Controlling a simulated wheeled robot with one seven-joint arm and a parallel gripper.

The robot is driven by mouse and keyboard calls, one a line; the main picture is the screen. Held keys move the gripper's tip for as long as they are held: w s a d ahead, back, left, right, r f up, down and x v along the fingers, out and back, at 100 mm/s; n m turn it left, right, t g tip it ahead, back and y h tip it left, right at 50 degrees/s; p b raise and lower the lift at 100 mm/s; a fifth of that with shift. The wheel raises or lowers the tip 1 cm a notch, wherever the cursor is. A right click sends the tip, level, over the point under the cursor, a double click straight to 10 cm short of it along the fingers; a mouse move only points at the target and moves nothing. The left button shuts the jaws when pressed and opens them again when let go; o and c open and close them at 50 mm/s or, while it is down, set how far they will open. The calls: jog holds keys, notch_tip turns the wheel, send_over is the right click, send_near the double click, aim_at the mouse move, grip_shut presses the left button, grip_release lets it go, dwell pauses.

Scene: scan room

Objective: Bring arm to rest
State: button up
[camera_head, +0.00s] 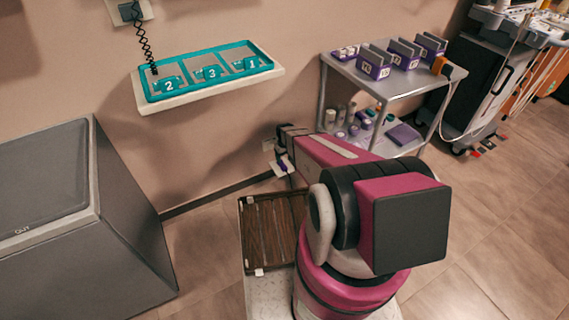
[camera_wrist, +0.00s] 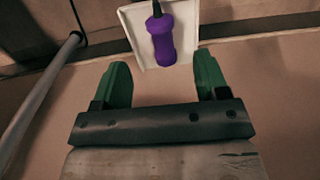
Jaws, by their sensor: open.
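My gripper (camera_wrist: 163,76) shows in the wrist view with its two green fingers spread apart and nothing between them. Just beyond the fingertips, a purple handheld piece (camera_wrist: 162,38) with a dark cord at its top sits in a white holder (camera_wrist: 137,28). It appears apart from the fingers. In the head view, my arm reaches away toward the wall beside the shelf cart, and the fingers are too small to make out there. The white holder (camera_head: 283,171) shows low at the arm's far end.
A wall shelf (camera_head: 209,92) carries a teal tray (camera_head: 267,54) with numbered blocks. A grey metal cart (camera_head: 394,90) with purple numbered holders stands close to my arm. A large grey box (camera_head: 138,236) is at left. Open floor (camera_head: 500,225) lies at right.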

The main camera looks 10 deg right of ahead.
jog(key=s+r+m, duration=0.1)
jog(key=s+r, duration=0.9)
jog(key=r, duration=0.6)
jog(key=s+r+m, duration=0.2)
jog(key=s+r, duration=0.9)
jog(key=r, duration=0.5)
jog(key=shift+s+r+m, duration=0.15)
jog(key=shift+m, duration=0.15)
